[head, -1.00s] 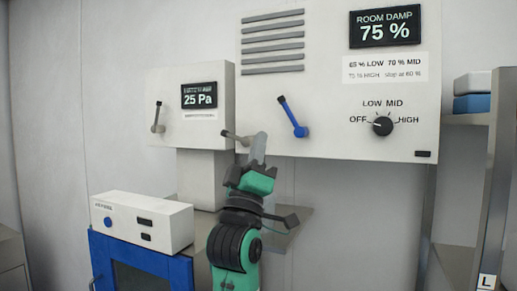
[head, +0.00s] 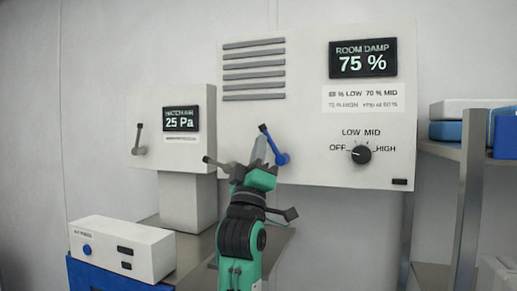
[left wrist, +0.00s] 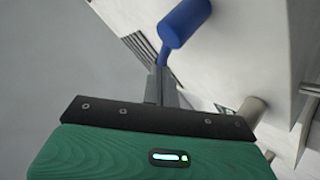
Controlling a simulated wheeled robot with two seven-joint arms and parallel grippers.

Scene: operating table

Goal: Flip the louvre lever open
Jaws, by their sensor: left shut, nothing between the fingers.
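The blue lever (head: 276,147) is on the large white panel, below the grey louvre slats (head: 254,70). It leans up and to the left, with a dark tip. My left gripper (head: 259,146) is shut and empty, pointing up just left of the blue lever. In the left wrist view, the blue lever (left wrist: 185,22) is just beyond the narrow shut fingers (left wrist: 160,85), overlapping them in the picture. I cannot tell whether they touch. My right gripper is out of view.
The panel carries a 75 % room damp display (head: 362,58) and a dark rotary knob (head: 361,154). A smaller white box (head: 190,165) at left has a 25 Pa display and another grey lever (head: 138,140). A shelf (head: 455,152) stands at right.

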